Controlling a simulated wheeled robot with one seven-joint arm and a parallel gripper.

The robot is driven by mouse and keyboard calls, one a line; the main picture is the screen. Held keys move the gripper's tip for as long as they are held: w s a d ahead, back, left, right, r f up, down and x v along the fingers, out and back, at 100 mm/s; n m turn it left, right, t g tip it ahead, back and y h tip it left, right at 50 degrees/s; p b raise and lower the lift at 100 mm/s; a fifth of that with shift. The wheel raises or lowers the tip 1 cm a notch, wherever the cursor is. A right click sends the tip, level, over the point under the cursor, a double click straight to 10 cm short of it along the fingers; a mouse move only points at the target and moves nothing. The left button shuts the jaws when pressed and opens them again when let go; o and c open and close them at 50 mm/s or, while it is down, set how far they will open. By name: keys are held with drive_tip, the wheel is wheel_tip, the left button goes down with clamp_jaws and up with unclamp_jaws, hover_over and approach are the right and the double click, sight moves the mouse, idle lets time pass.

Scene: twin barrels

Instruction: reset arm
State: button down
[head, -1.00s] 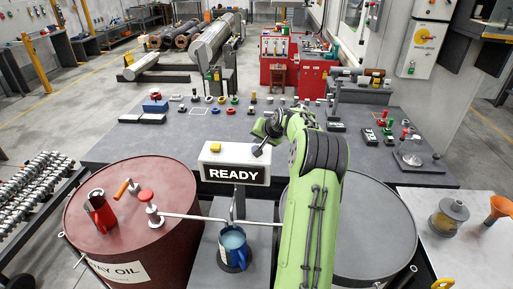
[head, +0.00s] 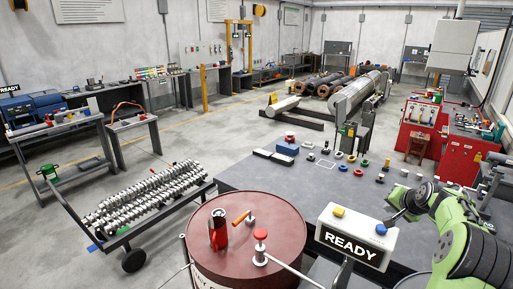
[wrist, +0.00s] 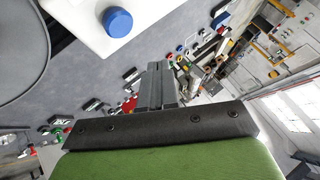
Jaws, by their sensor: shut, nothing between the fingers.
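My green arm reaches in from the right edge of the head view. My gripper (head: 392,219) is dark, shut and empty, held in the air just above and beside the READY sign box. In the wrist view its fingers (wrist: 157,85) lie together with nothing between them. The white READY sign box (head: 350,238) carries a yellow button (head: 339,212) and a blue button (head: 381,229). The blue button also shows in the wrist view (wrist: 118,22), at the upper left and apart from the fingers.
A dark red barrel (head: 285,222) stands at the front, with a red can (head: 218,232) and a red-knobbed valve on top. A grey table (head: 265,178) with small parts lies behind. A cart of metal shafts (head: 150,200) stands left. Open floor lies beyond it.

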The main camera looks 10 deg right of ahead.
drive_tip(key=s+a+r+n+g+b, duration=0.1)
drive_tip(key=s+a+r+n, duration=0.15)
drive_tip(key=a, duration=0.75)
drive_tip(key=s+a+r+n+y+b, duration=0.1)
drive_tip(key=s+a+r+n, duration=0.15)
drive_tip(key=a, duration=0.65)
drive_tip(key=s+a+r+n+g+b, duration=0.1)
drive_tip(key=a+r+n, duration=0.15)
drive_tip(key=a, duration=0.75)
drive_tip(key=s+a+f+n, duration=0.1)
drive_tip(key=s+a, duration=0.3)
drive_tip(key=s, duration=0.4)
drive_tip(key=s+a+f+n+y+b, duration=0.1)
drive_tip(key=s+a+f+n, duration=0.1)
drive_tip(key=s, duration=0.6)
drive_tip(key=s+a+f+n+g, duration=0.1)
drive_tip(key=s+a+f, duration=0.2)
drive_tip(key=s+a, duration=0.3)
drive_tip(key=shift+s+n+y+b, duration=0.3)
drive_tip(key=shift+s+n+b, duration=0.1)
drive_tip(key=shift+s, duration=0.5)
